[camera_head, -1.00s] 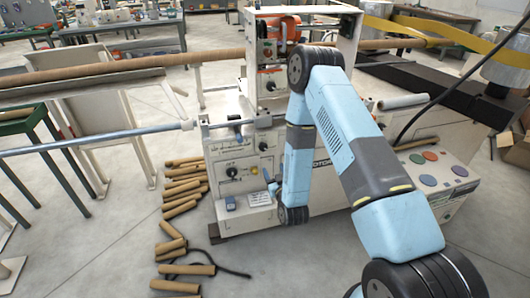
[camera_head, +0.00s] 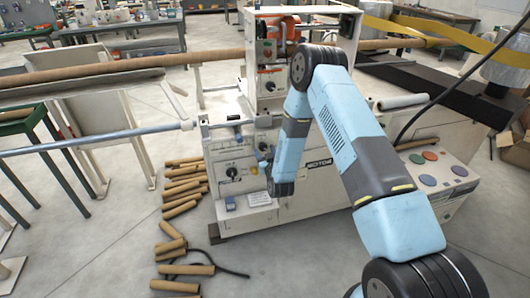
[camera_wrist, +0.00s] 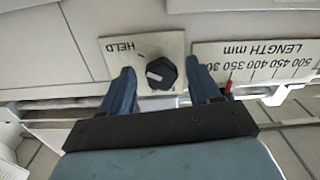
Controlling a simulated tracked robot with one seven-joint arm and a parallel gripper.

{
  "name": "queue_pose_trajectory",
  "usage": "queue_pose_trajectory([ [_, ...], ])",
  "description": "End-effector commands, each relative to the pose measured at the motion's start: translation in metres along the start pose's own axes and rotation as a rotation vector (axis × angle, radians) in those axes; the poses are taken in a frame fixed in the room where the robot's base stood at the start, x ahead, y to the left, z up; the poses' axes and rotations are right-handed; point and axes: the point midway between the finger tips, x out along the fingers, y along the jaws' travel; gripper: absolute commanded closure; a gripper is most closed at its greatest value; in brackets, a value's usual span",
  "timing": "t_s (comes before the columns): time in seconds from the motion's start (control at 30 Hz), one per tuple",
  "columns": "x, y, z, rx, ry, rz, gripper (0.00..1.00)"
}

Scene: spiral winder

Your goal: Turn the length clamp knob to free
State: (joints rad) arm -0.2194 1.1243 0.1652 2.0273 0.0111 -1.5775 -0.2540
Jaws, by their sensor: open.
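The length clamp knob (camera_wrist: 161,72) is black and faceted, on a cream plate (camera_wrist: 110,68) marked HELD, which reads upside down in the wrist view. A pale mark shows on the knob's left side. My gripper (camera_wrist: 160,68) is open, with one blue finger on each side of the knob and gaps visible between fingers and knob. I cannot tell how deep the fingertips reach around it. In the head view my gripper (camera_head: 263,163) is at the front panel of the winder (camera_head: 232,150); the knob cannot be made out there.
In the head view a black dial (camera_head: 232,172) sits on the panel. Cardboard tubes (camera_head: 181,190) lie on the floor.

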Motion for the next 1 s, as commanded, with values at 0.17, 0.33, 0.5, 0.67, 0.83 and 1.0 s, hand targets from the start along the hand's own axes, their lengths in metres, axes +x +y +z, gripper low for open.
queue_pose_trajectory([
  [0.17, 0.0081, -0.0002, 0.0, 0.0, 0.0, 0.0, 0.38],
  [0.33, 0.0086, -0.0003, 0.0, 0.0, -0.001, -0.001, 0.38],
  [0.5, 0.0085, -0.0004, -0.0002, 0.0, 0.0, -0.001, 0.46],
  [0.67, 0.0085, -0.0005, -0.0002, 0.0, 0.0, -0.001, 0.61],
  [0.83, 0.0084, -0.0004, -0.0002, 0.0, 0.0, -0.001, 0.77],
  [1.0, 0.0084, -0.0004, -0.0003, 0.0, 0.0, 0.0, 0.94],
])
